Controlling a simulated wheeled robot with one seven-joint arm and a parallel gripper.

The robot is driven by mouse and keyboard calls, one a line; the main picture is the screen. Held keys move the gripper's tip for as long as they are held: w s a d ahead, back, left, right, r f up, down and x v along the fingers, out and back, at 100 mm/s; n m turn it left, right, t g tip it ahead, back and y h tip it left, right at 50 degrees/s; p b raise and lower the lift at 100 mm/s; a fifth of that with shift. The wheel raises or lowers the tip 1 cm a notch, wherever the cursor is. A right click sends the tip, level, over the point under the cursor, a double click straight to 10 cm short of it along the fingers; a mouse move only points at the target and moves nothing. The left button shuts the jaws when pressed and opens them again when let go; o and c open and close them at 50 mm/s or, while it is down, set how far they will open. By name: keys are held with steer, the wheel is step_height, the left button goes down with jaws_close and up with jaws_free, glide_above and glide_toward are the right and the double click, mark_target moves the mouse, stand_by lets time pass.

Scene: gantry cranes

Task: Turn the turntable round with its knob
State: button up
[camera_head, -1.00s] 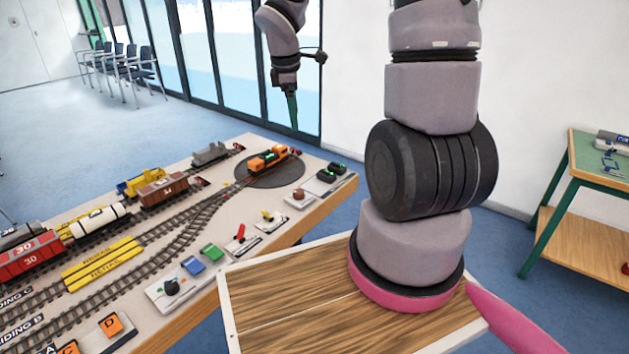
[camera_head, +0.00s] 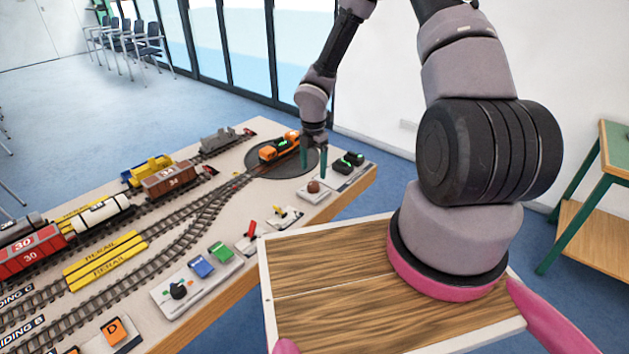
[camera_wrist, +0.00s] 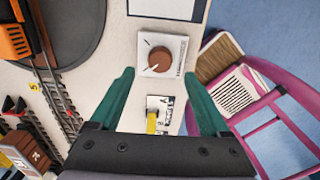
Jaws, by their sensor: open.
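The turntable (camera_head: 262,168) is a dark round disc at the far end of the layout, with an orange locomotive (camera_head: 279,147) on it. In the wrist view its edge (camera_wrist: 85,25) shows at top left. The knob (camera_head: 313,186) is brown and round, on a white plate near the table's edge. In the wrist view the knob (camera_wrist: 159,58) lies ahead of and between my fingertips. My gripper (camera_head: 314,165) points down, green fingers apart and empty, close to the knob; it also shows in the wrist view (camera_wrist: 158,78). The fingers are not around the knob.
A yellow lever (camera_head: 284,212) and a red lever (camera_head: 251,232) stand along the same edge. Black switches with green lights (camera_head: 348,162) are right of the knob. Several wagons stand on the tracks. The wooden tray (camera_head: 330,300) is in the foreground.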

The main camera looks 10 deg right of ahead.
mark_target(313, 184)
step_height(313, 184, down, 6)
steer(key=shift+r, duration=0.1)
jaws_close()
